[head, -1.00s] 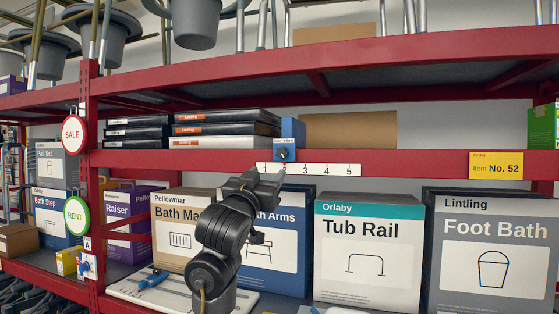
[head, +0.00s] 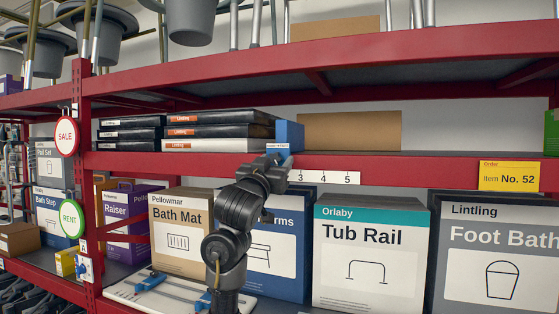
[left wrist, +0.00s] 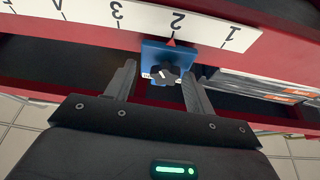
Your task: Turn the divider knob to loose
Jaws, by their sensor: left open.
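The blue divider (head: 290,132) stands on the red middle shelf beside flat black boxes. My left gripper (head: 275,163) is in front of it and hides its knob in the head view. In the left wrist view, which is upside down, the dark lobed knob (left wrist: 163,73) sits on the blue divider plate (left wrist: 178,53). A red pointer on the plate is at 2 on the white number strip (left wrist: 215,32). My left gripper (left wrist: 160,78) is open, with one finger on each side of the knob and gaps visible. The knob's label is partly hidden. My right gripper is out of view.
The shelf's red front edge (head: 420,169) runs along below the divider. Below stand boxes, including Bath Mat (head: 180,215) and Tub Rail (head: 368,255). A brown carton (head: 350,132) is behind to the right. Round signs (head: 66,137) hang at left.

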